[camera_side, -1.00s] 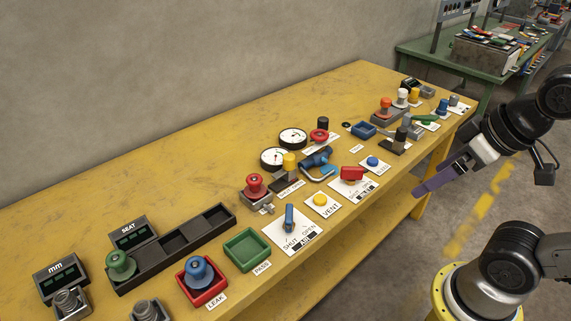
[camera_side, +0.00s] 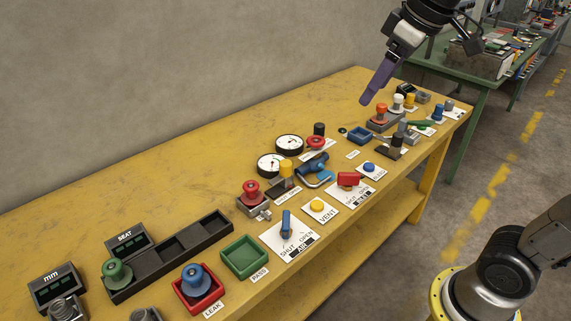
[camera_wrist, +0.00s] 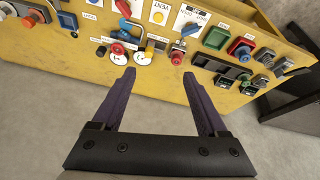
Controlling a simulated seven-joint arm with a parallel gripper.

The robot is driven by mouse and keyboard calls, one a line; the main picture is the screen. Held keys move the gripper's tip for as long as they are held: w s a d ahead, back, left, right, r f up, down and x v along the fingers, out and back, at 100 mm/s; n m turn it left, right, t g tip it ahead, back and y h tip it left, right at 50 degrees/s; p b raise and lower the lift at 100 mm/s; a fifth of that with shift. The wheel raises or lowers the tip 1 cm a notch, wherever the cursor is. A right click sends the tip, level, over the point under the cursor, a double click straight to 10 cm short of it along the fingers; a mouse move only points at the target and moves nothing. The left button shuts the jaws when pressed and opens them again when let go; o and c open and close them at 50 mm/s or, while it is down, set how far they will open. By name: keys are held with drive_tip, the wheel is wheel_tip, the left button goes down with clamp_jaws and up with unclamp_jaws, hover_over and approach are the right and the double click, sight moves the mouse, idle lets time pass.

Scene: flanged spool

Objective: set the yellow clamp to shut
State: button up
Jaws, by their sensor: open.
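A yellow upright cylinder on a dark base, which looks like the yellow clamp (camera_side: 286,168), stands mid-bench beside the gauges and the blue valve. It also shows in the wrist view (camera_wrist: 150,49), upper middle, beyond my fingertips. Its exact clamp position is too small to tell; the yellow part looks upright. My gripper (camera_side: 366,101) is high above the far part of the bench, well away from the yellow clamp. In the wrist view my gripper (camera_wrist: 159,73) has its two purple fingers wide apart, with nothing between them.
Two round gauges (camera_side: 289,145) stand close behind the clamp, a blue valve (camera_side: 314,163) to its right, and a red-knobbed fixture (camera_side: 252,192) to its left. A yellow VENT button (camera_side: 318,205) lies in front. The back of the yellow bench (camera_side: 200,155) is clear.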

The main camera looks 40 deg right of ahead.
drive_tip(key=w+g, duration=0.1)
drive_tip(key=w, duration=1)
drive_tip(key=g, duration=0.4)
hover_over(285, 163)
wheel_tip(285, 163, down, 20)
drive_tip(key=shift+n, duration=0.4)
wheel_tip(285, 163, down, 13)
drive_tip(key=shift+d+f, duration=0.1)
drive_tip(key=shift+d, duration=0.05)
clamp_jaws()
